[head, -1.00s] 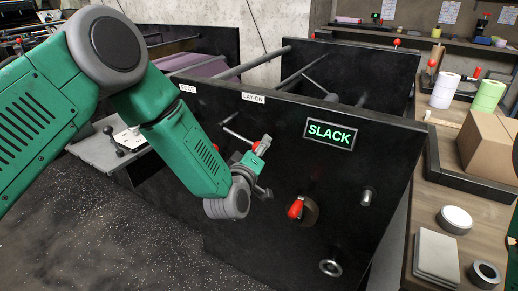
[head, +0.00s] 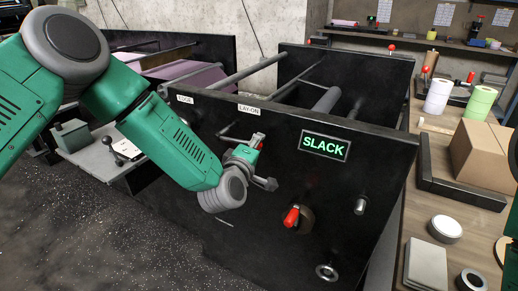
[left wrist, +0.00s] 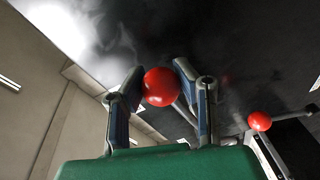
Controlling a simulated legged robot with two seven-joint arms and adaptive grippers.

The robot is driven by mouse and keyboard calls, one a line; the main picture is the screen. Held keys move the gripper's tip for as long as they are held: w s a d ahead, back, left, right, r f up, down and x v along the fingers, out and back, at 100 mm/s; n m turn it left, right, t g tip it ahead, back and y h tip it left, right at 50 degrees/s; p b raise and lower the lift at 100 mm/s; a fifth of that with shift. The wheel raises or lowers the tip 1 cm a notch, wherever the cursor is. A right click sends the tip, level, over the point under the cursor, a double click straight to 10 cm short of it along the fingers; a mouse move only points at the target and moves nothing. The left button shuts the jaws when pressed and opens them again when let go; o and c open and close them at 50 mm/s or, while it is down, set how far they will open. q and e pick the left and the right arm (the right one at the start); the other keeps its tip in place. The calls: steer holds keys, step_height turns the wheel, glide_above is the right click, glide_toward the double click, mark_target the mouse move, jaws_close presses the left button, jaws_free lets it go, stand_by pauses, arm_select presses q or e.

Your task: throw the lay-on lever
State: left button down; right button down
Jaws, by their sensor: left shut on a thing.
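The black side panel (head: 330,195) carries a LAY-ON label (head: 249,110) on its upper edge. My left gripper (head: 258,157) is below this label, close to the panel's face. In the left wrist view my left gripper (left wrist: 160,88) is shut on a red ball knob (left wrist: 160,86), with a finger on each side. A metal rod runs from the knob toward the dark panel. In the head view the fingers and arm hide most of this lever. My right gripper is out of view.
A lit green SLACK sign (head: 325,145) is right of the gripper. Below it are a red-handled switch (head: 291,217) and a metal peg (head: 360,205). Another red ball (left wrist: 259,121) shows in the left wrist view. A bench with rolls (head: 438,96) and a cardboard box (head: 484,155) stands right.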

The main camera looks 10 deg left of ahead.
arm_select(q)
steer(key=shift+w+a+r+n+p, duration=0.1)
steer(key=shift+a+r+n+p, duration=0.15)
steer(key=shift+r+n, duration=0.3)
steer(key=shift+a+r+n+p, duration=0.15)
steer(key=shift+a+r+n, duration=0.15)
steer(key=shift+r+n, duration=0.2)
steer(key=c, duration=1.4)
jaws_free()
steer(key=shift+o, duration=1.3)
steer(key=shift+a+r, duration=0.1)
steer(key=shift+a, duration=0.15)
steer(key=shift+s, duration=0.2)
steer(key=s+a, duration=0.1)
steer(key=s, duration=1)
steer(key=shift+s+a+r, duration=0.15)
steer(key=shift+s+r, duration=0.15)
steer(key=shift+r, duration=0.15)
